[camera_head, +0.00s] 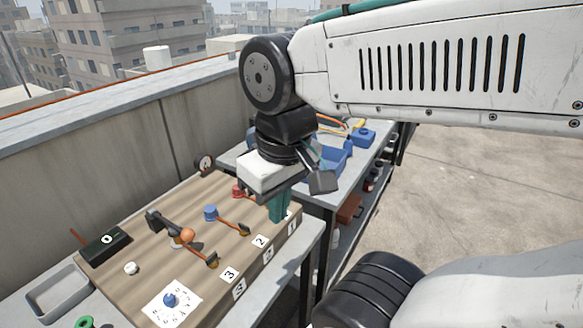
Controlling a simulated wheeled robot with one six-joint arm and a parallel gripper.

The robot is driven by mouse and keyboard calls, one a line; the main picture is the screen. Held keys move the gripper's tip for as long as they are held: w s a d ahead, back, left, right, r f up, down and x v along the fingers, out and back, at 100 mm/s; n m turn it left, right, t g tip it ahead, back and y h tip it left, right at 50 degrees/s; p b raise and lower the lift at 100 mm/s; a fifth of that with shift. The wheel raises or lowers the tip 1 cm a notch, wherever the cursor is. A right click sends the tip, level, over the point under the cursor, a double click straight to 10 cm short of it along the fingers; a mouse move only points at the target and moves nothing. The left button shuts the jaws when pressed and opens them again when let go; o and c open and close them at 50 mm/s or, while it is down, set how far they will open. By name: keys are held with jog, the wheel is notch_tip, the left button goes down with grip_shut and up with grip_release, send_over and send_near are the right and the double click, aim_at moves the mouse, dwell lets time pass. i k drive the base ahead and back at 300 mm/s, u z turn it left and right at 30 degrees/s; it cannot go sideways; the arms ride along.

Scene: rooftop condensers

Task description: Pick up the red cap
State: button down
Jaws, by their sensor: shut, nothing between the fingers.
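The red cap (237,191) is small and sits toward the back right of the wooden board (140,252).
On the board are a blue cap (210,213), an orange knob (187,235), a blue dial knob (169,299), a black box (104,245) and a gauge (203,164). A grey tray (58,293) is left. A second table behind holds a blue bin (333,160). A parapet runs behind.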

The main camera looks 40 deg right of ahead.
aim_at(236, 191)
jog(key=z, duration=0.05)
jog(key=k, duration=0.5)
jog(key=z, duration=2.1)
jog(key=i, duration=2)
jog(key=u, duration=3.15)
